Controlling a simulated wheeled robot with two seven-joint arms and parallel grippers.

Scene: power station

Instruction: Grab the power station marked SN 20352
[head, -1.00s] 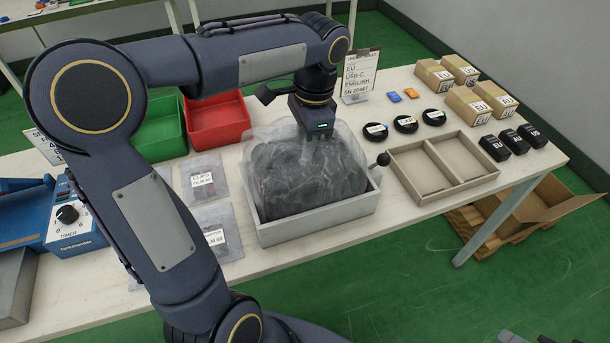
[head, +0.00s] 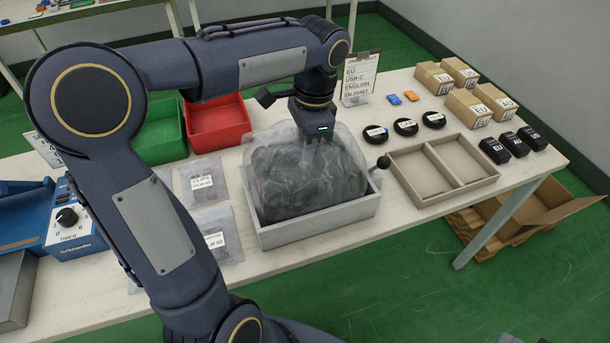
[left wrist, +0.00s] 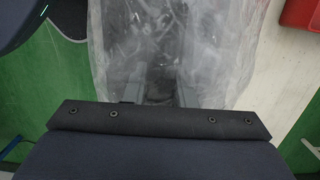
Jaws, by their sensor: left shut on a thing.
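A dark unit in a clear plastic bag (head: 305,180), apparently the power station, sits in a grey open tray (head: 320,228) on the table. No serial number is readable on it. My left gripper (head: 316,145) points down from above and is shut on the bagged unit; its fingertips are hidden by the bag. In the left wrist view the clear bag (left wrist: 215,50) spreads around the gripper (left wrist: 158,92), with a dark shape between the fingers. A standing card (head: 360,78) behind the tray reads EU, USB-C, ENGLISH, SN 20467. My right gripper is not in view.
Green (head: 160,135) and red (head: 216,125) bins stand behind left. Labelled bags (head: 205,182) lie left of the tray, beside a blue timer device (head: 72,225).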

